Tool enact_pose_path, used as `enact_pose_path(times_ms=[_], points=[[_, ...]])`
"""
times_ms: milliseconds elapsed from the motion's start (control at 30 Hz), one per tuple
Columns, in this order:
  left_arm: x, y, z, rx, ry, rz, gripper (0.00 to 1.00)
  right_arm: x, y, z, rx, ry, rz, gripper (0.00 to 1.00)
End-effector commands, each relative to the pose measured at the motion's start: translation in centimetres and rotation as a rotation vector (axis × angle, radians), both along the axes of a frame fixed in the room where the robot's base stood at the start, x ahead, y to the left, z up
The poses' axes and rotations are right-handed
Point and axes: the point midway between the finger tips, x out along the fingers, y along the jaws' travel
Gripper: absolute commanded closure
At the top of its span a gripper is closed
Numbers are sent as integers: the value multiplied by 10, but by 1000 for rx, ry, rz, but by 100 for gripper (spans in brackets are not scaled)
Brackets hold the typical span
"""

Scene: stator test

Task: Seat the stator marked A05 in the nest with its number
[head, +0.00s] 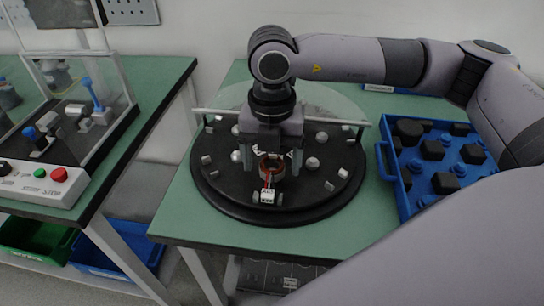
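A stator (271,172), a dark ring with copper-coloured windings and red leads, is on the round black turntable (226,203) near its front middle. A white tag (267,195) hangs at its front; the marking is too small to read surely. My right gripper (272,160) points down directly over the stator, with one finger on each side of it. The fingers look wide apart, with a small gap to the ring. Several nests with small light blocks and round knobs stand around the turntable; their numbers cannot be read. My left gripper is not in view.
A clear shield with a pale rail (345,121) crosses the turntable behind my gripper. A blue tray (401,196) with black and blue parts stands to the right. A test station with buttons (58,175) is on the left table. Green tabletop (186,222) is bare at the front left.

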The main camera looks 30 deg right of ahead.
Motion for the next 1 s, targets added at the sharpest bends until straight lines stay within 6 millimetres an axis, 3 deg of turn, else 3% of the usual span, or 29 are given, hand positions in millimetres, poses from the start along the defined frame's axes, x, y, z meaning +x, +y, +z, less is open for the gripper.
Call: enact_pose_path(times_ms=[233, 300, 633, 1000], points=[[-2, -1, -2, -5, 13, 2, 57, 0, 0, 0, -1, 1, 0, 20], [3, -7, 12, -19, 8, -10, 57, 0, 0, 0, -1, 1, 0, 20], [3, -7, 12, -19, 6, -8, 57, 0, 0, 59, 0, -3, 0, 20], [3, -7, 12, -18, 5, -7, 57, 0, 0, 72, 1, 1, 0, 20]])
